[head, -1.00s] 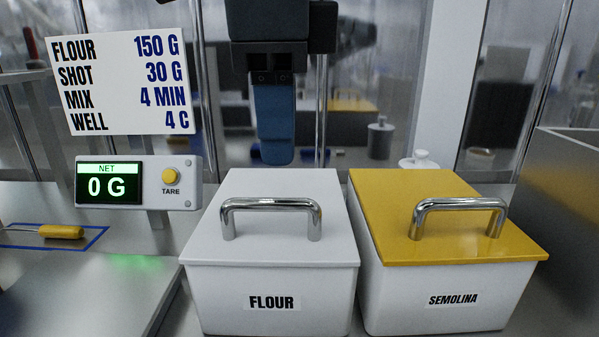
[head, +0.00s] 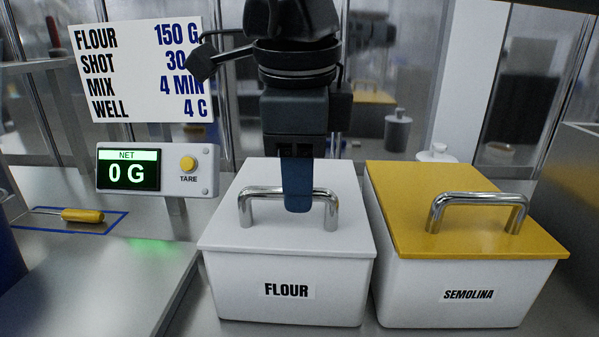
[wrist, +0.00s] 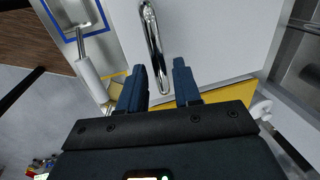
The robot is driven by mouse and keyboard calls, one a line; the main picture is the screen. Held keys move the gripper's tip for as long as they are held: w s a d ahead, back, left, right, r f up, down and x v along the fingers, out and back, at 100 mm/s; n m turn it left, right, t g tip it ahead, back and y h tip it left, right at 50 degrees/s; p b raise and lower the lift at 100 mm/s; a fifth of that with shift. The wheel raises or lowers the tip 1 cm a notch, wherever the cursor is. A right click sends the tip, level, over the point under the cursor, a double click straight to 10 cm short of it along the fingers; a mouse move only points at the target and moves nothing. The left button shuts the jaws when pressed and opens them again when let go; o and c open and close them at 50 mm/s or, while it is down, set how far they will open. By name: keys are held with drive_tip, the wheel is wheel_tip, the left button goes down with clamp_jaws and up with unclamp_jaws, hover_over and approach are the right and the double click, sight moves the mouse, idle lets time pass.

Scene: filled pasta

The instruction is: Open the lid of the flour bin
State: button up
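The white flour bin (head: 286,291) stands on the steel counter with its white lid (head: 225,232) closed. A chrome bar handle (head: 246,211) arches over the lid. My gripper (head: 297,208) hangs over the lid in the head view, its blue fingers at the handle's bar. In the wrist view the two blue fingers (wrist: 160,82) are apart, and the lower end of the handle (wrist: 151,38) shows between and beyond their tips. No grip on the bar shows. In the head view one finger hides the other and part of the handle.
A semolina bin (head: 467,295) with a yellow lid stands close on the right. A scale display (head: 128,169) reading 0 G is at the left. A yellow-handled tool (head: 82,215) lies in a blue outline. A recipe sign (head: 135,65) stands behind.

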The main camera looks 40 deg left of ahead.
clamp_jaws()
idle(0.4)
